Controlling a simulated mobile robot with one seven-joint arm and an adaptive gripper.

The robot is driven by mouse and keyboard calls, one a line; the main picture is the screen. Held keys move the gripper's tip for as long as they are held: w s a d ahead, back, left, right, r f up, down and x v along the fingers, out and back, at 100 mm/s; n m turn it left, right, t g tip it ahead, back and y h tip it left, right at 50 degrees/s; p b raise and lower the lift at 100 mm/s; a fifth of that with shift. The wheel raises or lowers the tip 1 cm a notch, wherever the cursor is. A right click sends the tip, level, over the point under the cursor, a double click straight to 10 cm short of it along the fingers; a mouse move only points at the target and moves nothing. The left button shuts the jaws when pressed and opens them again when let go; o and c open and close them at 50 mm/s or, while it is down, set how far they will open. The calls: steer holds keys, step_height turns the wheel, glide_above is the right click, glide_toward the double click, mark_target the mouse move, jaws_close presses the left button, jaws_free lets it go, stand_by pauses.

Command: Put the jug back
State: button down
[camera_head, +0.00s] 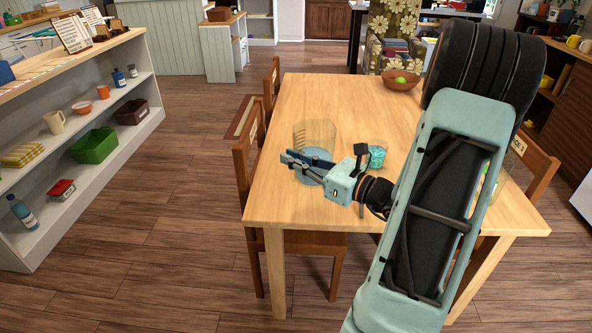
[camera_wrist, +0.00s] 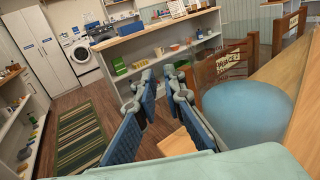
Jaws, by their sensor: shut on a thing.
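A clear jug (camera_head: 314,134) with marks up its side and pale blue in its lower part shows over the left half of the wooden table. It appears upright; whether its base touches the table is hard to tell. In the wrist view, its blue content (camera_wrist: 245,115) fills the right side. My gripper (camera_head: 292,160) is at the jug's near side, its blue fingers pointing left. In the wrist view, my gripper (camera_wrist: 160,85) is shut on the jug, probably by its clear handle; the exact contact is hard to see.
A glass of teal bits (camera_head: 377,156) stands right of my gripper. A brown bowl (camera_head: 401,82) with green fruit is at the table's back. Chairs (camera_head: 245,155) line the table (camera_head: 300,100). A white shelf unit (camera_head: 100,118) with several items stands left, across open floor.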

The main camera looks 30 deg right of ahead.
steer(key=w+a+f+b, duration=0.2)
steer(key=w+f, duration=0.9)
steer(key=shift+a, duration=0.2)
steer(key=c, duration=2.3)
jaws_free()
steer(key=shift+f, duration=0.2)
steer(key=shift+c, duration=0.2)
steer(key=o, duration=0.3)
